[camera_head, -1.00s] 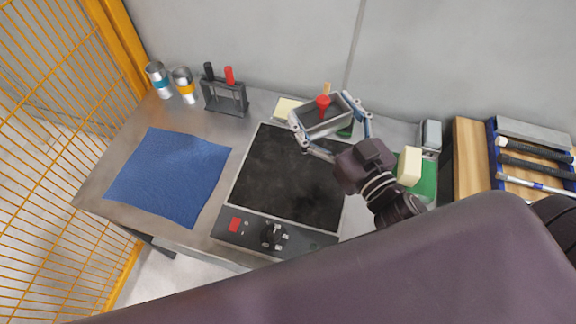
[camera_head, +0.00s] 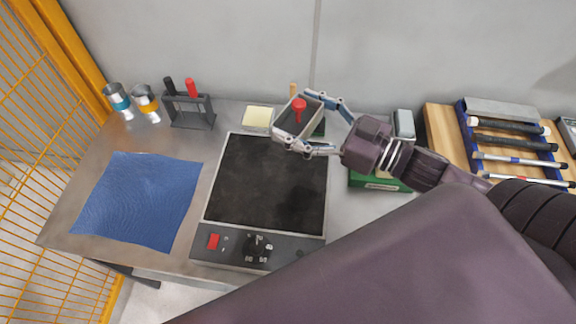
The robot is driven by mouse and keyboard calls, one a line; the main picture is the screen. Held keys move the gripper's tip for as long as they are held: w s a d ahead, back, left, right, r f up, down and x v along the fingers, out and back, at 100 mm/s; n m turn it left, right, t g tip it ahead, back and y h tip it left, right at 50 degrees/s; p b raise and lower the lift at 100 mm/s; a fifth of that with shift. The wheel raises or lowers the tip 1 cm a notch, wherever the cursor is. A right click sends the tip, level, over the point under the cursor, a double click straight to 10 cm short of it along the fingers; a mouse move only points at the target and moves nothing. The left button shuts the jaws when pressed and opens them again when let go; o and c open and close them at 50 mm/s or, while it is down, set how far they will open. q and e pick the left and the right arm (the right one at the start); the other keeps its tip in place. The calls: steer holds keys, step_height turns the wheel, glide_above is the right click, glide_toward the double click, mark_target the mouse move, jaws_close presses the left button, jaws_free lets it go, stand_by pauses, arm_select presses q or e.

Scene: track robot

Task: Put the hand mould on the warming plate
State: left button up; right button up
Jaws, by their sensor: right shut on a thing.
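The hand mould is a small grey open box (camera_head: 311,111) with a red knob (camera_head: 299,105). My right gripper (camera_head: 299,119) is shut on it, with one finger at each end. The mould appears over the far right corner of the warming plate; its height above it is hard to judge. The warming plate (camera_head: 268,188) has a bare black top and a front panel with a red switch (camera_head: 213,241) and a black dial (camera_head: 257,247). My left gripper is not in view.
A blue cloth (camera_head: 138,200) lies left of the plate. Two cans (camera_head: 117,101), a rack (camera_head: 190,110) with black and red handles, and a yellowish block (camera_head: 258,117) stand behind. A green box (camera_head: 372,180) is under my right wrist. Wooden board (camera_head: 443,132) and tool tray lie right.

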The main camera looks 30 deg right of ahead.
step_height(320, 180, down, 16)
steer(key=shift+w+f+b, duration=0.1)
steer(key=shift+b, duration=0.6)
steer(key=shift+f, duration=0.1)
steer(key=o, duration=1.4)
steer(key=shift+f, duration=0.15)
steer(key=shift+o, duration=0.2)
steer(key=shift+s+d, duration=0.15)
steer(key=shift+s, duration=0.2)
steer(key=p+v, duration=0.2)
steer(key=v, duration=0.5)
